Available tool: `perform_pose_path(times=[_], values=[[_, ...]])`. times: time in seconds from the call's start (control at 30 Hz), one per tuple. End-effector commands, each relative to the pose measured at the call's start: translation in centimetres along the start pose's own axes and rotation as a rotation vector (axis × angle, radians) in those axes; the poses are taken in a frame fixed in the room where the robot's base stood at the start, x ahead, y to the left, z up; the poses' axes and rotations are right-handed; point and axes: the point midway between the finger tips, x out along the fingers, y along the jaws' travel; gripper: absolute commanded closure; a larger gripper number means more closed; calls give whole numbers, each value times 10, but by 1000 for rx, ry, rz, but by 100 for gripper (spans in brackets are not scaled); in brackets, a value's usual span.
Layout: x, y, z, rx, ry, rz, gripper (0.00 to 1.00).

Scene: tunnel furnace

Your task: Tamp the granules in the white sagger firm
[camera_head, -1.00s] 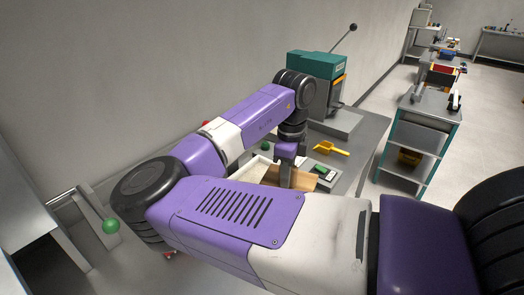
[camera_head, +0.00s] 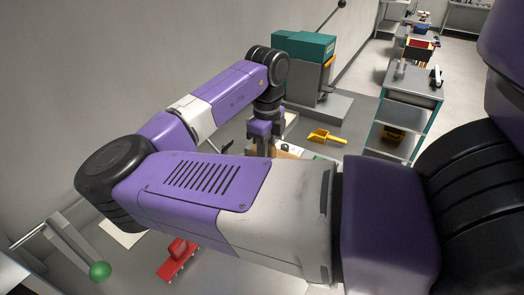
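My gripper (camera_head: 262,142) points down at the far end of my purple and white arm, over the grey bench. Its fingertips are small and partly hidden behind my arm, so I cannot tell whether it is open, shut or holding something. A red block-like object with a raised grip (camera_head: 179,257) lies at the lower left, apart from the gripper.
A teal and grey press (camera_head: 305,60) with a long lever stands behind the gripper. A yellow scoop (camera_head: 325,137) lies right of the gripper.

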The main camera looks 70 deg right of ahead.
Motion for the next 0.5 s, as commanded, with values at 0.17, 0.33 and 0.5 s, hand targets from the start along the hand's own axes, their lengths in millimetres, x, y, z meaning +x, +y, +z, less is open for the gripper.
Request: perform_pose_path(times=[0.17, 0.33, 0.5], values=[[13, 0, 0, -1, -1, 0, 100], [28, 0, 1, -1, -2, 0, 100], [42, 0, 0, -2, 2, 0, 100]])
